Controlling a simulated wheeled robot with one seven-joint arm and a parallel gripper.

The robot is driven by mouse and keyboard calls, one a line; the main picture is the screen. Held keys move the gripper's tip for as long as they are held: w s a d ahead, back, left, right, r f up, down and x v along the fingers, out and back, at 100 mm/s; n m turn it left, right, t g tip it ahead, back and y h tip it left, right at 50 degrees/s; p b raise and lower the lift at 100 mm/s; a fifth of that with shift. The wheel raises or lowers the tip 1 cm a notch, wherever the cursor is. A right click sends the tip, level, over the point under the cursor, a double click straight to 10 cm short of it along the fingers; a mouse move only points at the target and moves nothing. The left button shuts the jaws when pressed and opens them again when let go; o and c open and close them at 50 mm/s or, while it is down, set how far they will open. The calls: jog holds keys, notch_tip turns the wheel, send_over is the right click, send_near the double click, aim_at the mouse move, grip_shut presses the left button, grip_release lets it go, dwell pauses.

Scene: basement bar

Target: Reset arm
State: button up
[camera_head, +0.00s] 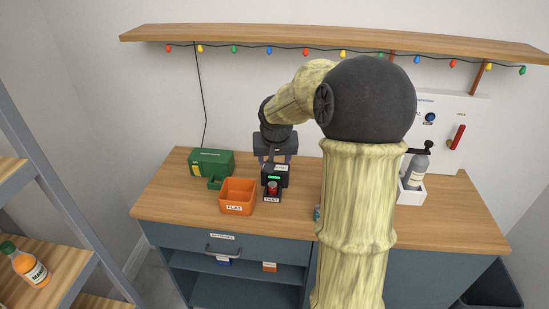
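My arm rises in the front right of the head view and bends down to the left. My gripper (275,160) points down above the workbench (240,217), just over a small black device (276,178) with a lit green display. Its two fingers look apart, one on each side, with no held object visible between them. A red item (272,188) sits at the front of the device. I cannot tell whether the fingertips touch the device.
An orange bin (238,195) and a green box (211,162) stand left of the device. A grey bottle (416,172) in a white holder stands right, partly behind my arm. A shelf with an orange bottle (30,266) is at left. A wooden wall shelf (250,39) runs above.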

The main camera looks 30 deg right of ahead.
jog(key=s+a+f+n+g+y, duration=0.1)
jog(key=s+a+f+n, duration=0.1)
jog(key=s+a, duration=0.5)
jog(key=s+a+f+n, duration=0.2)
jog(key=s+a+f, duration=0.3)
jog(key=s, duration=0.7)
jog(key=a, duration=0.2)
jog(key=shift+s+a+n+g+y, duration=0.3)
jog(key=shift+s+a+g+y, duration=0.05)
jog(key=shift+g+y, duration=0.05)
